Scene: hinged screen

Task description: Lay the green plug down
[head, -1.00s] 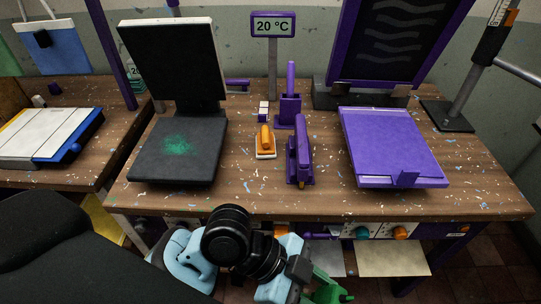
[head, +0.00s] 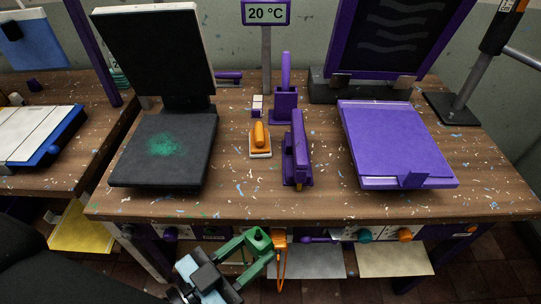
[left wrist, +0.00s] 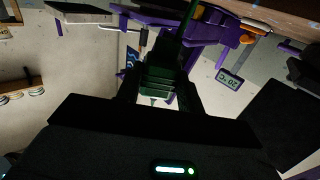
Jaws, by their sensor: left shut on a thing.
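The green plug (head: 260,240) is in front of the table's front edge, below the tabletop in the head view. My left gripper (head: 256,254) is shut on it, with the green fingers on either side. In the left wrist view the plug (left wrist: 165,75) shows dark green between the two dark fingers (left wrist: 160,95); the fingers hide part of it. My right gripper is in neither view.
The wooden table (head: 240,195) carries a black hinged press (head: 165,150), a purple flat press (head: 395,145), an orange-handled tool (head: 260,138) and a purple upright tool (head: 297,155). An orange hook (head: 280,250) hangs at the front edge. The front strip of tabletop is mostly clear.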

